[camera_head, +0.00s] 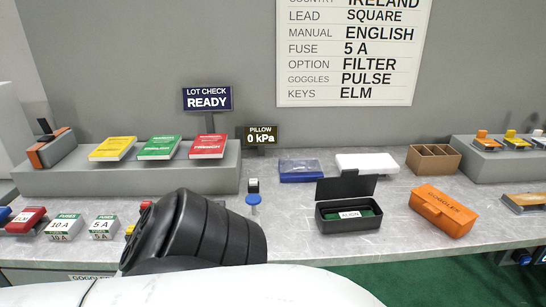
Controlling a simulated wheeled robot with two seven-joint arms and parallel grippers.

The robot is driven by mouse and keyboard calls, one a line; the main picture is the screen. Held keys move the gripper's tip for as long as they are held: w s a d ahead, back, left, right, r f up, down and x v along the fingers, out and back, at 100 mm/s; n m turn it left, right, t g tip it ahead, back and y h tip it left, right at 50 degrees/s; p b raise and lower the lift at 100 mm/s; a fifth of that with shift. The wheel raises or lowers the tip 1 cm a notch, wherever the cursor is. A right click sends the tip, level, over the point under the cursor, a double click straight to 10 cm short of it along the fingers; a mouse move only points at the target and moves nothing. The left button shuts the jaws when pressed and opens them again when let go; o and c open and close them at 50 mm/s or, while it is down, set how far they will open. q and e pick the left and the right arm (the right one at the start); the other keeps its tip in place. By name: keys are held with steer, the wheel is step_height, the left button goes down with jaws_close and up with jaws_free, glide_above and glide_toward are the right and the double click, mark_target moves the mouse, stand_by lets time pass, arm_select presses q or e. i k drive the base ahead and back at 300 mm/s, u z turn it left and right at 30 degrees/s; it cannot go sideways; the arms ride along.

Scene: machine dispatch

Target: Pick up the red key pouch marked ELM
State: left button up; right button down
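The red key pouch marked ELM (25,220) lies on the grey counter at the far left, near the front edge. A blue item (4,214) is beside it on the left, cut off by the picture edge. Neither of my grippers shows in the head view. A black and white part of my own arm fills the lower middle and hides some of the counter's front. A bit of another red item (146,205) shows just behind it.
Fuse boxes marked 10 A (63,227) and 5 A (103,228) stand right of the pouch. A raised grey shelf (130,180) with three booklets is behind. An open black case (348,224) and an orange goggles case (443,210) stand to the right.

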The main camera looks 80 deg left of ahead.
mark_target(26, 220)
steer(key=u, duration=4.25)
